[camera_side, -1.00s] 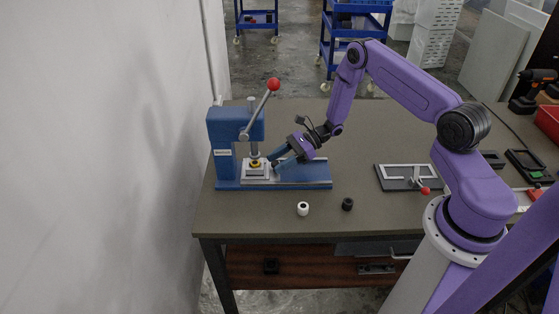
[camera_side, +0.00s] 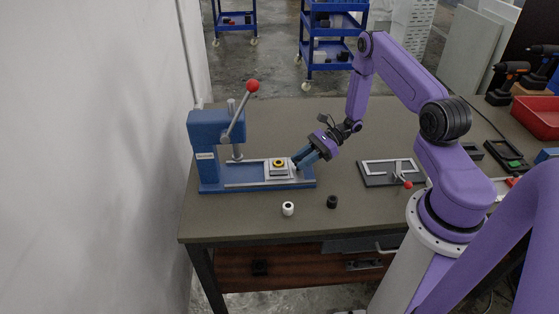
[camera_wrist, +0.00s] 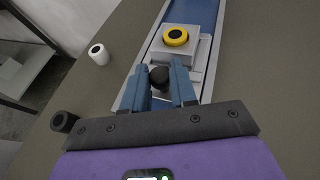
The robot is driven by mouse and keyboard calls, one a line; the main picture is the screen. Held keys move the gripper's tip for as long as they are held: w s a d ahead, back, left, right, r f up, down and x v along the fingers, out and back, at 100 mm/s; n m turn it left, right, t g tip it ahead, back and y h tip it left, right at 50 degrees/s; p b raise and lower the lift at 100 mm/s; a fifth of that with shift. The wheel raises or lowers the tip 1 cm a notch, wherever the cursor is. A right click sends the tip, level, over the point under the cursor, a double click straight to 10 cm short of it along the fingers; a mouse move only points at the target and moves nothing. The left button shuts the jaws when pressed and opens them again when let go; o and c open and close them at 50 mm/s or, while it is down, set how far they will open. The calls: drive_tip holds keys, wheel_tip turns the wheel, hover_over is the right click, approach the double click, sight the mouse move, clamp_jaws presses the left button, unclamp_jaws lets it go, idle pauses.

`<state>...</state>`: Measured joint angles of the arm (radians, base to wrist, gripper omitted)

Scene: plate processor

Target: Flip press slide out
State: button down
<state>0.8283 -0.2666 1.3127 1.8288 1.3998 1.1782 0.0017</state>
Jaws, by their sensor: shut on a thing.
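The blue press (camera_side: 209,135) stands at the left of the table, its red-knobbed lever (camera_side: 237,118) raised and tilted right. Its grey slide (camera_side: 278,174) sits on the rail, out to the right of the ram. A yellow ring with a dark centre (camera_side: 278,163) lies on the slide; it also shows in the wrist view (camera_wrist: 176,36). My gripper (camera_side: 300,164) is at the slide's right end. In the wrist view my blue fingers (camera_wrist: 164,85) are shut on a black knob (camera_wrist: 159,75) at the slide's near end. The knob is partly hidden by the fingers.
A white cylinder (camera_side: 288,209) and a black cylinder (camera_side: 332,202) stand in front of the press. A flat fixture with a red knob (camera_side: 380,172) lies to the right. A red bin (camera_side: 538,117) and drills stand at the far right. Table behind the press is clear.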

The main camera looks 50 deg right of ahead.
drive_tip(key=shift+s+d, duration=0.8)
drive_tip(key=shift+d, duration=0.05)
drive_tip(key=c, duration=0.9)
unclamp_jaws()
drive_tip(key=shift+c, duration=0.2)
drive_tip(key=v, duration=1.7)
drive_tip(key=shift+s, duration=0.2)
drive_tip(key=shift+d+r, duration=0.1)
drive_tip(key=shift+r, duration=0.05)
